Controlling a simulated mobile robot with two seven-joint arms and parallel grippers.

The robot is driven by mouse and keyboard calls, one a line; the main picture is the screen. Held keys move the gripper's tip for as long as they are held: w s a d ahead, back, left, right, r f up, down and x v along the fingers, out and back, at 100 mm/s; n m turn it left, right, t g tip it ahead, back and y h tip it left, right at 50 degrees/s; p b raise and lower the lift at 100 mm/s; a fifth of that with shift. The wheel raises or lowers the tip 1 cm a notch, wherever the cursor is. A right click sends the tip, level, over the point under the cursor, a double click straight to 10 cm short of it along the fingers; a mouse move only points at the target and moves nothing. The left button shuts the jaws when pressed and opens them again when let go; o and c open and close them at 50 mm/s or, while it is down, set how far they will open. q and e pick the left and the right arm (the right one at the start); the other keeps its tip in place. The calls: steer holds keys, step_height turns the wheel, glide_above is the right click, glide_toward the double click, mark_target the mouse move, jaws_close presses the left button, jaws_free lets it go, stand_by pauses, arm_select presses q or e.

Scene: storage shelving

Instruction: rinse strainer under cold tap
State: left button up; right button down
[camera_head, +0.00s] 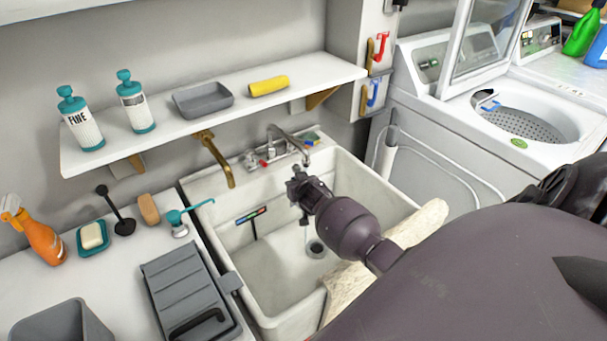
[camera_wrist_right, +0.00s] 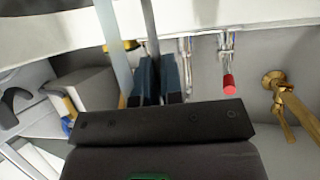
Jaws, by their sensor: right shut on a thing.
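I cannot pick out a strainer for certain. A chrome tap (camera_head: 290,137) with a red handle (camera_head: 264,163) stands at the back wall. In the wrist view the red handle (camera_wrist_right: 228,85) hangs right of my fingers. My right gripper (camera_head: 297,180) is over the sink, just below the chrome spout. Its dark blue fingers (camera_wrist_right: 157,82) close on a thin grey strip (camera_wrist_right: 150,40) that I cannot identify. Contact with the tap is unclear. My left gripper is not seen.
A brass tap (camera_head: 218,160) sticks out left of the chrome one. A shelf (camera_head: 215,110) with bottles runs above. A washer (camera_head: 455,150) stands to the right.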

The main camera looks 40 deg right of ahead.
steer(key=shift+d, duration=0.5)
steer(key=shift+a, duration=0.15)
steer(key=shift+a, duration=0.45)
